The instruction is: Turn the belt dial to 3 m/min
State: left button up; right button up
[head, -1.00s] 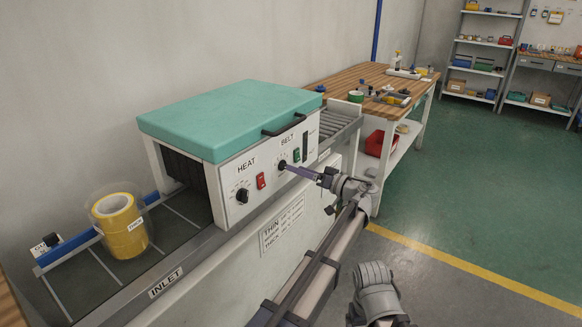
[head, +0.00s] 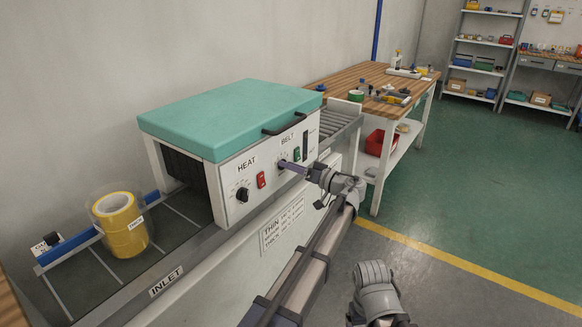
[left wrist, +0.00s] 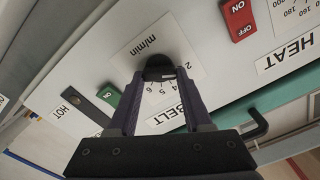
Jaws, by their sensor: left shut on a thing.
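The belt dial (left wrist: 159,68) is a black knob on the white "m/min" scale plate, above the BELT label in the left wrist view. My left gripper (head: 283,164) reaches the machine's front panel in the head view, and its fingers cover most of the dial there. In the left wrist view, the two fingers (left wrist: 158,78) are shut on the dial, one on each side. Scale numbers show between and beside the fingers, but the dial's pointer cannot be read. My right gripper is not in view.
The HEAT dial (head: 242,195) and a red switch (head: 261,180) sit left of the belt dial. A green switch (head: 297,154) and a black handle (head: 284,124) are close to my gripper. A yellow tape roll (head: 122,226) stands at the inlet.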

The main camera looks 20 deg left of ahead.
pick_arm(q)
grip_shut()
jog(key=shift+w+f+m, duration=0.1)
jog(key=shift+m, duration=2.7)
jog(key=o, duration=0.6)
grip_release()
jog(key=shift+d, duration=0.1)
